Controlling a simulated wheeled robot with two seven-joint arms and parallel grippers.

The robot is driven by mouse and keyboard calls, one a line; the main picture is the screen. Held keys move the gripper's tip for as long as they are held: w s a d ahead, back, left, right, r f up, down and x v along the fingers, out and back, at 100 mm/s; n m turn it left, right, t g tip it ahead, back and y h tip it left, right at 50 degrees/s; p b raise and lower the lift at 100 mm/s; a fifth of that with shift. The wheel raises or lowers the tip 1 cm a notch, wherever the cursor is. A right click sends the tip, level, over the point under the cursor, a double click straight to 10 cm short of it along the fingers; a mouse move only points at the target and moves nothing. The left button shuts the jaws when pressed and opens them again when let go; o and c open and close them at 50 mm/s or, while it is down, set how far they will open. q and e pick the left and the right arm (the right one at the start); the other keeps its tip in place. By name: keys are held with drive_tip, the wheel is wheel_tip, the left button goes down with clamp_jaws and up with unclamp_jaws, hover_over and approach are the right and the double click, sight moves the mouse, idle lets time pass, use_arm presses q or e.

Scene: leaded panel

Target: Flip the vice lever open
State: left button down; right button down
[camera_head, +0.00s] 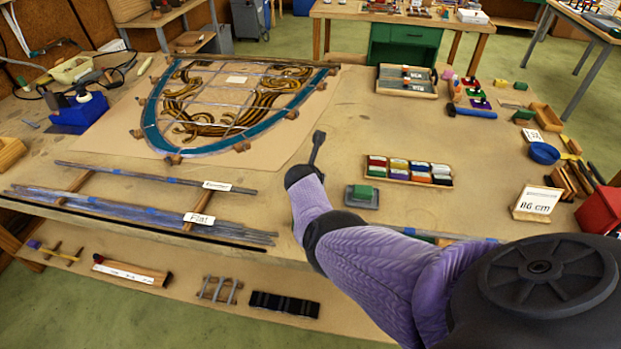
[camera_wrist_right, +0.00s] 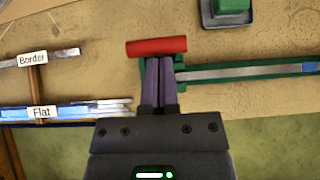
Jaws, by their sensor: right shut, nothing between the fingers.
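The red lever (camera_wrist_right: 157,46) is a short red bar lying crosswise at the left end of the green vice (camera_wrist_right: 203,75) in the right wrist view. A grey lead strip (camera_wrist_right: 240,71) runs from the vice to the right. My right gripper (camera_wrist_right: 159,60) is shut and empty. Its fingertips overlap the near side of the lever; I cannot tell if they touch it. In the head view my purple right arm hides the lever and most of the vice, and I cannot clearly make out the gripper. My left gripper is in no view.
A green-topped grey block (camera_head: 361,196) stands right of my arm, near a box of coloured pieces (camera_head: 408,172). Lead strips (camera_head: 130,215) lie at left. The leaded panel (camera_head: 235,105) lies behind them. Bare tabletop surrounds the block.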

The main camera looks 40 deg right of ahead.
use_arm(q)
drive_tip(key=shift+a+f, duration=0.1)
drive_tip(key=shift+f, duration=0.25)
use_arm(e)
drive_tip(key=shift+w+d+r, duration=0.15)
drive_tip(key=shift+w+d, duration=0.1)
drive_tip(key=shift+d, duration=0.05)
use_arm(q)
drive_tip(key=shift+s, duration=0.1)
use_arm(e)
drive_tip(key=shift+d+r, duration=0.1)
